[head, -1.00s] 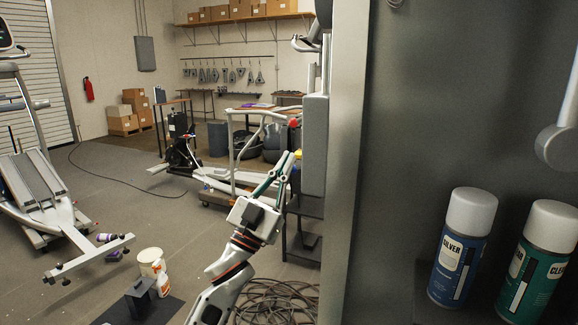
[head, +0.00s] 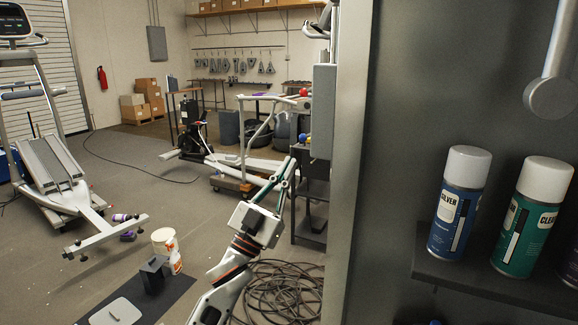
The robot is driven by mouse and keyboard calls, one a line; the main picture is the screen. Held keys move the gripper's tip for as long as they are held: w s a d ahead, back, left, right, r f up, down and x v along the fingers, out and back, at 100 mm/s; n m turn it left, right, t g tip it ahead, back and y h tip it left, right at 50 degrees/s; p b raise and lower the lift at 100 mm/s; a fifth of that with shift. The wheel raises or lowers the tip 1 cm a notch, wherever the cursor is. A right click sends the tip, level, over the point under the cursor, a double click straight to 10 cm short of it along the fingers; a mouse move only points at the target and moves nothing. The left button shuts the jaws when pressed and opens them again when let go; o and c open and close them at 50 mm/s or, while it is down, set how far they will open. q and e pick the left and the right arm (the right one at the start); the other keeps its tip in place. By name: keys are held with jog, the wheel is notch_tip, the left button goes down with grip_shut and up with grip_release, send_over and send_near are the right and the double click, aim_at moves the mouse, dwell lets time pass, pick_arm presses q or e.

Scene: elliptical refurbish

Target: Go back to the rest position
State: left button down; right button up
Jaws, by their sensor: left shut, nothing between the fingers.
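My left gripper (head: 283,172) is in the lower middle of the head view, at the end of my white arm with dark and orange bands. Its two thin green-sided fingers point up and to the right, and they are shut with nothing between them. It is in the air left of the grey cabinet edge, over the floor area with the coiled hose. My right gripper is not in view.
A grey cabinet (head: 348,190) stands close on the right; its shelf (head: 470,283) holds a blue can (head: 457,215) and a green can (head: 525,225). A black hose coil (head: 285,290) lies below. A white bucket (head: 165,243) and exercise machine (head: 60,180) stand left. Open floor lies between.

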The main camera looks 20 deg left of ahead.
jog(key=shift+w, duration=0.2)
pick_arm(q)
jog(key=shift+f, duration=0.15)
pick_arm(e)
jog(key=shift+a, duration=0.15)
pick_arm(q)
jog(key=s+d+f+n+g+y+p, duration=0.15)
jog(key=s+f+g, duration=0.25)
jog(key=f, duration=1.1)
jog(key=s+d+f+n+g+y, duration=0.1)
jog(key=s+f+g+y, duration=0.25)
jog(key=f, duration=1.15)
jog(key=s+d+f+g+p, duration=0.1)
jog(key=s+d+f+g, duration=0.3)
jog(key=s+f, duration=1.7)
jog(key=s+g, duration=0.2)
jog(key=g, duration=0.1)
jog(key=shift+s+g+h+p, duration=0.35)
jog(key=shift+s+h, duration=0.05)
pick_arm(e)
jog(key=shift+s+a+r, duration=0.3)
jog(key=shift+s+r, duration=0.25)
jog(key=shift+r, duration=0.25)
